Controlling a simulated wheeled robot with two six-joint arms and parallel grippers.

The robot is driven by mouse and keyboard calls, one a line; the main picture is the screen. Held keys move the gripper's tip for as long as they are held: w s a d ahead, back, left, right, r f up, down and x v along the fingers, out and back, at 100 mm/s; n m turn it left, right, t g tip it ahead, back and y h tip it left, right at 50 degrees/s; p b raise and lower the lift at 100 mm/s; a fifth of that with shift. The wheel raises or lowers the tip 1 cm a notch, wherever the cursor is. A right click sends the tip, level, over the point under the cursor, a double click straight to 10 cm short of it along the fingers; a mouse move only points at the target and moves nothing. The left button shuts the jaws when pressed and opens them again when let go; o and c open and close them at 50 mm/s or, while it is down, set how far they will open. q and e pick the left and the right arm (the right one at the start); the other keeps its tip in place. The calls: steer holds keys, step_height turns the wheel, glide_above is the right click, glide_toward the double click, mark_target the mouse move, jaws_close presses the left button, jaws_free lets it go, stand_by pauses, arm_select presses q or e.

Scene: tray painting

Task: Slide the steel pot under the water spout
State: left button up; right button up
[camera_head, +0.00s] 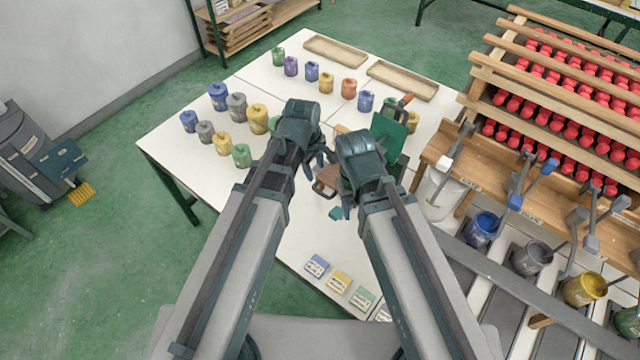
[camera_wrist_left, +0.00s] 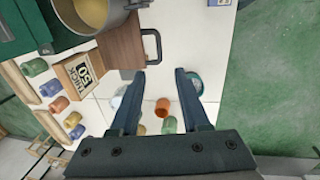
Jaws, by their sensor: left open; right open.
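A steel pot (camera_wrist_left: 88,22) with a yellowish inside shows at the upper left of the left wrist view, beside a brown wooden block with a dark handle (camera_wrist_left: 152,47). I cannot make the pot out in the head view, where my arms cover part of the table. Taps with levers line the right bench; the nearest tap (camera_head: 455,147) stands above a whitish container (camera_head: 436,196). I cannot tell which is the water spout. My left gripper (camera_head: 318,160) is open and empty above the table, apart from the pot. My right gripper (camera_head: 347,206) is open, close beside it.
Several coloured jars (camera_head: 257,119) stand on the white table (camera_head: 190,150). Two shallow trays (camera_head: 335,51) lie at the back. Small labelled blocks (camera_head: 317,265) lie at the front. A blue container (camera_head: 482,230) and others stand along the bench. Red items (camera_head: 540,100) fill racks behind.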

mark_target(320, 192)
arm_select(q)
steer(key=shift+w, duration=0.1)
steer(key=f+b, duration=0.4)
steer(key=w+d+f+b, duration=0.1)
steer(key=f+b, duration=0.4)
steer(key=w+f+b, duration=0.1)
steer(key=f+b, duration=0.3)
steer(key=shift+d+f+b, duration=0.15)
steer(key=shift+f+b, duration=0.15)
steer(key=shift+b, duration=0.1)
steer(key=shift+r, duration=0.1)
jaws_close()
stand_by(1.1)
